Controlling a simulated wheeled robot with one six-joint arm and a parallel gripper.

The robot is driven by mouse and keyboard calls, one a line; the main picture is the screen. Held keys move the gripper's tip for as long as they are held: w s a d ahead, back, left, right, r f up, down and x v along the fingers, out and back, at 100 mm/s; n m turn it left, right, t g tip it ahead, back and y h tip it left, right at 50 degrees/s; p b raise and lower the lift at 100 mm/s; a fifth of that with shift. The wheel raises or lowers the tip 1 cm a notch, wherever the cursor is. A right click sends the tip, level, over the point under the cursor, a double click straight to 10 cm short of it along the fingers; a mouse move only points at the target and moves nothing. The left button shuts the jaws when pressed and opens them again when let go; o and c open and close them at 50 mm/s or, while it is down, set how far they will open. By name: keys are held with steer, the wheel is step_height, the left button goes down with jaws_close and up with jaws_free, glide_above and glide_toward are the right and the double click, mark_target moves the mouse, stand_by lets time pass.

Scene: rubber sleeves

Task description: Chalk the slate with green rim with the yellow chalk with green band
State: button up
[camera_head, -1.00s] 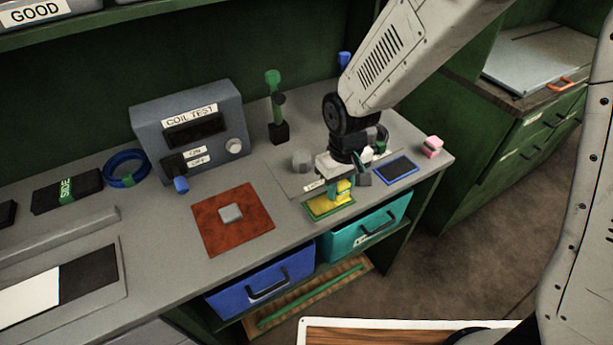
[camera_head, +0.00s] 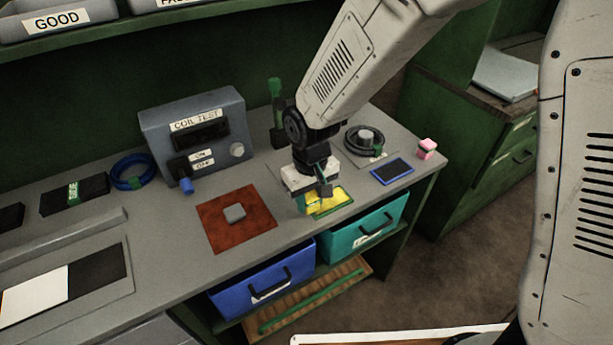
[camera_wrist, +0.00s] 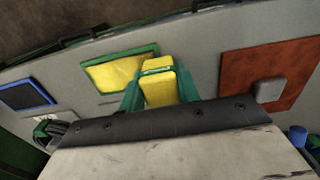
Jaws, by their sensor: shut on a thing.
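My gripper (camera_head: 312,202) is shut on the yellow chalk with green band (camera_wrist: 160,90), with a teal finger on each side of it in the wrist view. The slate with green rim (camera_head: 336,202) lies on the bench at the right; its face is covered in yellow. In the wrist view the green-rimmed slate (camera_wrist: 110,75) is left of the chalk, and its right edge is close to the gripper. In the head view the gripper hides part of the slate's left side. I cannot tell whether the chalk touches anything below it.
A slate with blue rim (camera_head: 391,171) has a dark face. A pink block (camera_head: 427,148) and a black coil (camera_head: 365,141) are near the right end. A grey block sits on a rust-red mat (camera_head: 235,232). The coil test box (camera_head: 197,130) stands behind.

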steer(key=shift+r, duration=3.85)
